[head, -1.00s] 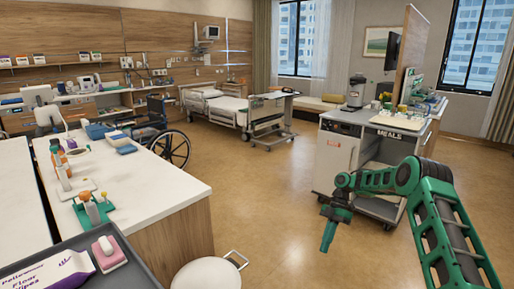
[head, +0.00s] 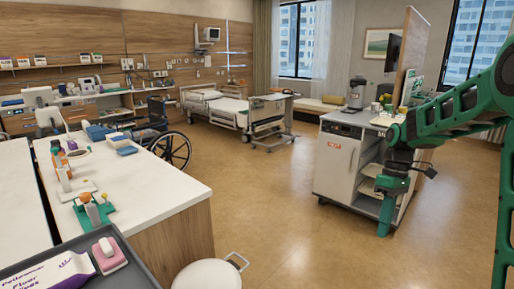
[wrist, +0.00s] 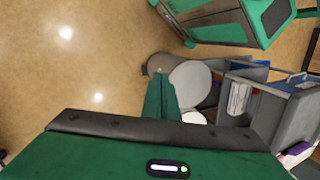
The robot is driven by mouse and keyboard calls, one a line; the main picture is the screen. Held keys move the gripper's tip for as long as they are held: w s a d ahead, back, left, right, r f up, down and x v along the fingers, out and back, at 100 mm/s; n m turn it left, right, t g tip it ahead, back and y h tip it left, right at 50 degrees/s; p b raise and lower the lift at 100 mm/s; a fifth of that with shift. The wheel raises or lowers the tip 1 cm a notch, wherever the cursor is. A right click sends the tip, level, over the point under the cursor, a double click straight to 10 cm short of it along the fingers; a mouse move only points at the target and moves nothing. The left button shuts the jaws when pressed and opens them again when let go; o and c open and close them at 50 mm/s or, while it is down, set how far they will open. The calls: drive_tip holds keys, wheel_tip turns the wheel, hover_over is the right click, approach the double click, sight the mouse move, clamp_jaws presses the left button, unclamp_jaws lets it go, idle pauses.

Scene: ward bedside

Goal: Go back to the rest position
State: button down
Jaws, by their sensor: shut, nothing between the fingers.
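My green gripper (head: 384,232) shows at the right of the head view, on the end of my green and black arm. It points down over the floor in front of the white meal cart (head: 337,155) and covers part of it. Its fingers are together with nothing between them. In the wrist view the green fingers (wrist: 161,98) reach out over the brown floor, in front of round grey and white shapes that I cannot name for sure.
A long white counter (head: 150,195) stands at the left, with a grey tray (head: 130,262) in front. A wheelchair (head: 172,145) and a bed (head: 215,105) are farther back. The middle floor (head: 265,190) is clear.

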drive_tip(key=s+d+r+m+t, duration=0.1)
drive_tip(key=s+m, duration=0.6)
drive_tip(key=s, duration=0.7)
drive_tip(key=s+d+r+m+t+h, duration=0.1)
drive_tip(key=s+d+m, duration=0.3)
drive_tip(key=s, duration=1.1)
drive_tip(key=m+t, duration=0.1)
drive_tip(key=m, duration=0.1)
drive_tip(key=shift+s+m, duration=0.3)
drive_tip(key=shift+m, duration=0.1)
drive_tip(key=shift+r, duration=0.1)
